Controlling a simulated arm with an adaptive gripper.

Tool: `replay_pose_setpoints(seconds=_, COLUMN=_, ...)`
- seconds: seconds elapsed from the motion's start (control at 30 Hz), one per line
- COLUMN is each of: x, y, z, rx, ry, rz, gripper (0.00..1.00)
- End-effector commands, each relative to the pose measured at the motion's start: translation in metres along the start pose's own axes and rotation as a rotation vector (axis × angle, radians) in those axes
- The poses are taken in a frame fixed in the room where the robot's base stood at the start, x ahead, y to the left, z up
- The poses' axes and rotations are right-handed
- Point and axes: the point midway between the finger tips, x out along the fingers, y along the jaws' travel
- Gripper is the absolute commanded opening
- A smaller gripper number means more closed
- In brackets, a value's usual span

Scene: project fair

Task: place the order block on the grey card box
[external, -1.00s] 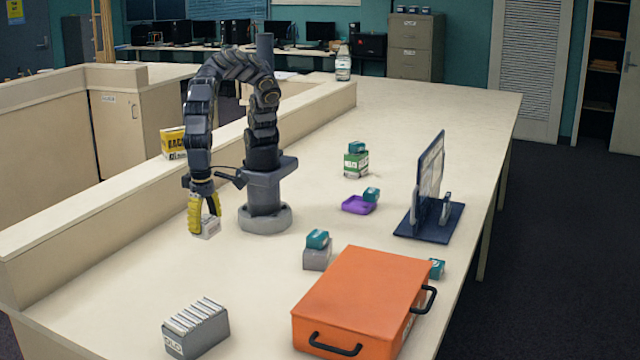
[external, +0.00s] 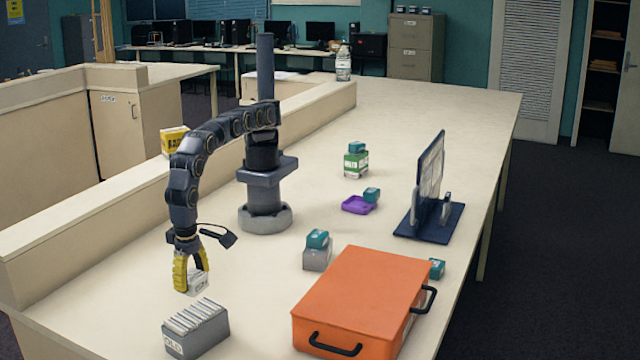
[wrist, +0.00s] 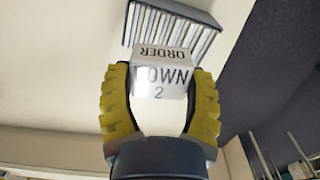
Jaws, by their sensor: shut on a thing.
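The order block (external: 197,284) is a small white block held in my gripper (external: 191,270). In the wrist view the block (wrist: 161,73) sits between the yellow fingers of my gripper (wrist: 160,84), with "ORDER" on one face and "TOWN 2" on another. The grey card box (external: 205,340) stands at the front left of the table, filled with upright white cards. My gripper is shut on the block just behind the box in the external view. The card box (wrist: 205,13) shows beyond the block in the wrist view. I cannot tell the block's exact height.
A grey block with a teal one on it (external: 316,254) stands to the right. The orange case (external: 362,295) fills the front right. A purple tray (external: 353,206), a green-white box (external: 355,164) and a dark-blue stand (external: 430,228) are farther back. A low ledge runs along the left.

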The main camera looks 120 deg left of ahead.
Motion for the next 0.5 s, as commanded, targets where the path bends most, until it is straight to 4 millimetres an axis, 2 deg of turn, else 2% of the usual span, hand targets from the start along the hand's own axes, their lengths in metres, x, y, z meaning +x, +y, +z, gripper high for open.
replay_pose_setpoints(seconds=0.07, x=0.004, y=-0.006, z=-0.001, rx=0.005, ry=0.003, rz=-0.007, gripper=0.24)
replay_pose_setpoints(seconds=0.37, x=0.013, y=-0.013, z=0.001, rx=0.004, ry=0.002, rz=-0.003, gripper=0.24)
replay_pose_setpoints(seconds=0.43, x=0.018, y=-0.016, z=0.003, rx=0.001, ry=0.0, rz=-0.002, gripper=0.24)
replay_pose_setpoints(seconds=0.5, x=0.032, y=-0.014, z=0.003, rx=0.001, ry=0.001, rz=0.002, gripper=0.24)
